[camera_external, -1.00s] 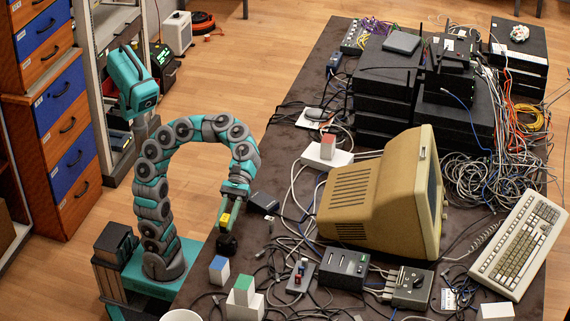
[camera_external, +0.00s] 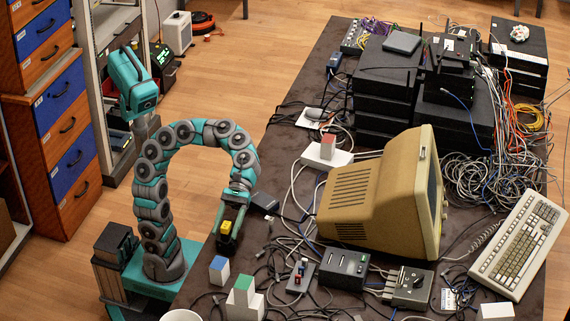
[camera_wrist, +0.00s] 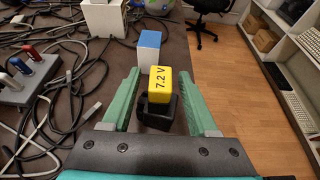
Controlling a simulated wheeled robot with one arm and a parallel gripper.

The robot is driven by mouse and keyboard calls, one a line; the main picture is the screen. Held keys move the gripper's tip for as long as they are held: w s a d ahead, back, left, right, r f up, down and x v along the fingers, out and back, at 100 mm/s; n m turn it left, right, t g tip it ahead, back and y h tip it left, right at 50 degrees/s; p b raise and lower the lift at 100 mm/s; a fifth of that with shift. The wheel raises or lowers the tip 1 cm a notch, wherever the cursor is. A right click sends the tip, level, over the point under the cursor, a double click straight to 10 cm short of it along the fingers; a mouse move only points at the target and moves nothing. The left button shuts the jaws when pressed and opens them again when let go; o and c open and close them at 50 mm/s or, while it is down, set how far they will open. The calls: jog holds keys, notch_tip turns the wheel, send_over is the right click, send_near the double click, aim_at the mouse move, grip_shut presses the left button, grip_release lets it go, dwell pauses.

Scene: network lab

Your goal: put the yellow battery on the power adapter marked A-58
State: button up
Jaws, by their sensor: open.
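The yellow battery (camera_wrist: 160,84), marked 7.2 V, is upright on a black block-like base (camera_wrist: 156,112) in the wrist view. The battery also shows in the outside view (camera_external: 226,227) near the table's left edge. My gripper (camera_wrist: 159,76) is open, with one green finger on each side of the battery and black base and gaps beside them. In the outside view, my gripper (camera_external: 232,210) reaches down over the battery. A black adapter-like block (camera_external: 264,203) lies to the right of my gripper. No A-58 marking is readable, so I cannot tell which adapter bears it.
A blue-topped white block (camera_wrist: 149,47) stands just beyond the battery. A green-topped white block (camera_external: 243,291), a switch panel (camera_external: 300,276) and many loose cables are close by. The beige monitor (camera_external: 375,195) stands to the right.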

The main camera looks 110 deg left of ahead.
jog(key=shift+a+r, duration=0.25)
jog(key=shift+r, duration=0.05)
jog(key=p+v, duration=0.1)
jog(key=v, duration=1)
jog(key=shift+a, duration=0.25)
